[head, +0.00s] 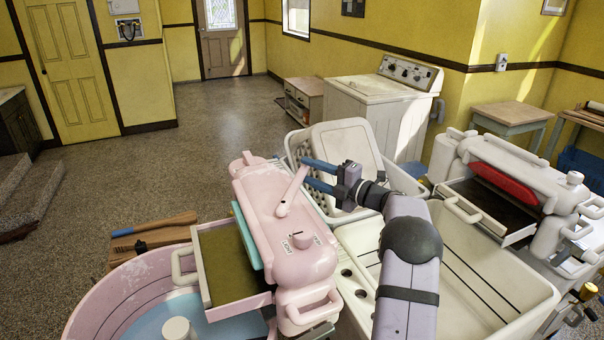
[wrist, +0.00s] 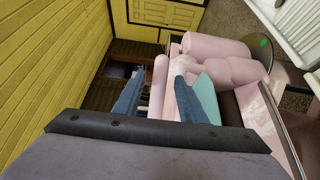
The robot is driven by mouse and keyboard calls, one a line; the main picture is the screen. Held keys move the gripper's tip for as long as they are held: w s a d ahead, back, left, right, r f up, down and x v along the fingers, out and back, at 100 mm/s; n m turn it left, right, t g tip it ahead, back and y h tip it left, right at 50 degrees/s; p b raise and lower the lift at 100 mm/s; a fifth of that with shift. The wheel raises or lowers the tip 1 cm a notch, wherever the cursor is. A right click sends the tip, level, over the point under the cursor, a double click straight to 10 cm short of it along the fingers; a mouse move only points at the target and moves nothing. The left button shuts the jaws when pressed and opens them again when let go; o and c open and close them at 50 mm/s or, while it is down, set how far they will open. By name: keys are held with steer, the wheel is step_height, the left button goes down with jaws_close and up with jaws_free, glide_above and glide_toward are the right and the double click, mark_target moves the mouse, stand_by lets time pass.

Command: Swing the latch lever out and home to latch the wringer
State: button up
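The pink wringer (head: 290,225) stands over the pink tub in the head view. I cannot tell whether a finger touches the lever.
A white laundry basket (head: 340,160) stands just behind my gripper. A cream rinse tub (head: 480,265) lies below my arm. A second, white wringer (head: 520,165) with a red roller stands at right. The pink tub (head: 140,290) is at front left. Open floor lies at back left.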

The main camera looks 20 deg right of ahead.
steer(key=shift+s+d, duration=0.2)
steer(key=shift+s, duration=0.2)
steer(key=shift+c, duration=0.4)
